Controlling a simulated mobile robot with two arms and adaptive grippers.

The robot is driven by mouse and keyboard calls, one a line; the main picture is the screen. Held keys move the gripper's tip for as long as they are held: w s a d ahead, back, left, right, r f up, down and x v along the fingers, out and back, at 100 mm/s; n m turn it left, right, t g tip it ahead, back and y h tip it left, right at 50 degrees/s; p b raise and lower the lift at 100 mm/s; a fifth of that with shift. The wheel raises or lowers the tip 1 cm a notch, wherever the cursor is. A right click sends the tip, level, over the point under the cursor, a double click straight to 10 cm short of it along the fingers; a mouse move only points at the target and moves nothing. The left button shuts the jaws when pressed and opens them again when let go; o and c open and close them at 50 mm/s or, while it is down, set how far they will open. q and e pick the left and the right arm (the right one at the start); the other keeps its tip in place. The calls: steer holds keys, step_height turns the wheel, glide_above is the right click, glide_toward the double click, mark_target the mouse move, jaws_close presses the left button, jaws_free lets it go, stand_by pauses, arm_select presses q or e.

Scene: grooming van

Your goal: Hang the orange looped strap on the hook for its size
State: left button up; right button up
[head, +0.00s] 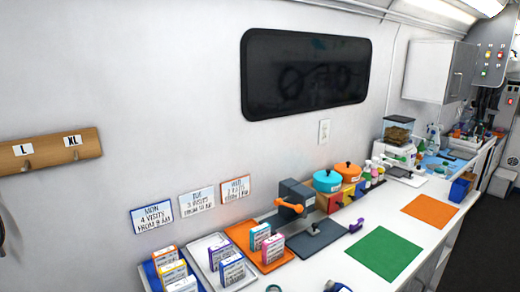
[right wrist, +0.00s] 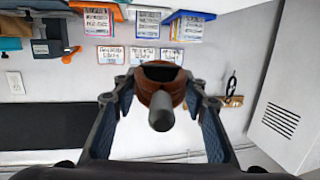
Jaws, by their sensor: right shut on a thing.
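An orange-brown looped strap (right wrist: 176,88) is between the fingers of my right gripper (right wrist: 160,103) in the right wrist view, which is upside down. My right gripper is shut on it, and a grey cylindrical piece (right wrist: 161,112) sticks out from it towards the camera. A wooden hook rail (head: 50,151) is on the wall at the left of the head view, with labels L (head: 23,149) and XL (head: 72,141). Its other end is cut off by the frame. The rail also shows small in the right wrist view (right wrist: 235,101), apart from the gripper. My left gripper is in neither view.
A dark strap loop (right wrist: 231,84) hangs at the rail. The white counter (head: 342,224) holds trays of small boxes, a grey device with an orange handle (head: 290,205), pots (head: 327,180) and mats. A dark window (head: 305,75) is above. The wall between rail and window is bare.

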steer(key=shift+n+g+y, duration=0.7)
steer(key=s+d+r, duration=0.1)
steer(key=d, duration=0.1)
steer(key=s+d+r, duration=0.1)
steer(key=s+d, duration=0.1)
steer(key=s+d+r, duration=0.1)
steer(key=s+d, duration=0.1)
steer(key=shift+d+r, duration=0.1)
steer(key=shift+r, duration=0.25)
steer(key=shift+s+d+r, duration=0.15)
steer(key=shift+s+r, duration=0.1)
